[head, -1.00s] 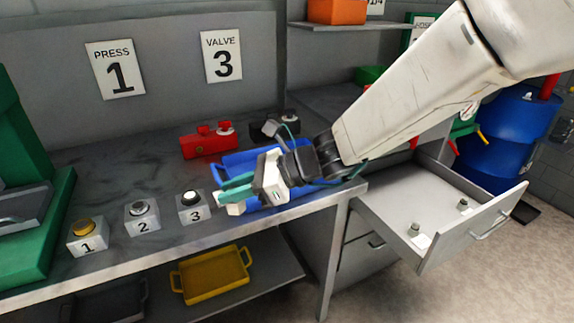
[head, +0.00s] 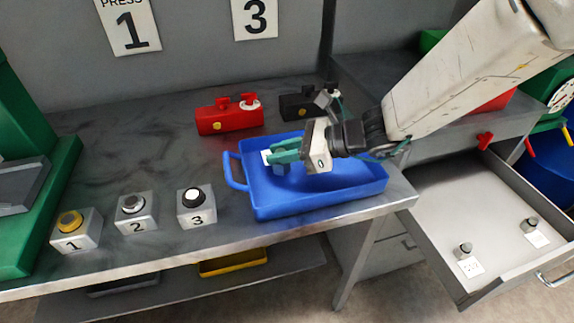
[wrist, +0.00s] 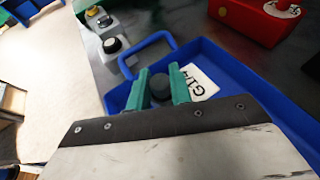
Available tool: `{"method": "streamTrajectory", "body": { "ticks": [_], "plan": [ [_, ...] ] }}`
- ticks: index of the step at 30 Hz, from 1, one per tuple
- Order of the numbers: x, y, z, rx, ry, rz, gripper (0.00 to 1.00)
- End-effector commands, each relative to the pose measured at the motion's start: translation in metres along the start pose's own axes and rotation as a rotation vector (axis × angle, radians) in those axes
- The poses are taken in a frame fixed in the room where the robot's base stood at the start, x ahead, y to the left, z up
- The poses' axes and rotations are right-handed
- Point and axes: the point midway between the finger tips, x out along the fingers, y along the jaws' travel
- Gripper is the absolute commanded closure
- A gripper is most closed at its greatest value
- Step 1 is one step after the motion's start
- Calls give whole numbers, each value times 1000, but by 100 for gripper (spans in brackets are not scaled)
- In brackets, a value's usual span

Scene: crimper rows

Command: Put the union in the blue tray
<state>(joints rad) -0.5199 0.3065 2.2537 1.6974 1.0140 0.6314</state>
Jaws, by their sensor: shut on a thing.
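The blue tray (head: 315,202) stands on the bench near its right front corner; it also fills the right middle of the wrist view (wrist: 222,68). My gripper (head: 271,152) is over the left part of the tray, with its green fingers pointing left. In the wrist view, the fingers (wrist: 158,73) are shut on a dark round piece, which I take as the union (wrist: 160,88). A white tag marked G1/4 (wrist: 201,83) shows beside the right finger; I cannot tell whether it is attached to the union. The union's lower side and its height above the tray floor are unclear.
Three button boxes (head: 136,214) stand left of the tray. A red block (head: 229,117) and a black one (head: 300,107) stand behind it. An open drawer (head: 460,205) at the right holds two small tagged fittings. A yellow tray (head: 233,264) lies on the lower shelf.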

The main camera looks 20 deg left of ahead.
Motion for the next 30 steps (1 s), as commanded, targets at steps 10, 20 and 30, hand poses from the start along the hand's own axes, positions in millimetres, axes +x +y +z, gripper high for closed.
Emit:
{"method": "streamTrajectory", "body": {
  "ticks": [10,20,30],
  "plan": [
    [18,1,-37,-1,0,3,100],
    [20,1,-41,-3,-1,2,100],
    [20,1,-42,-3,-1,2,57]
  ]
}}
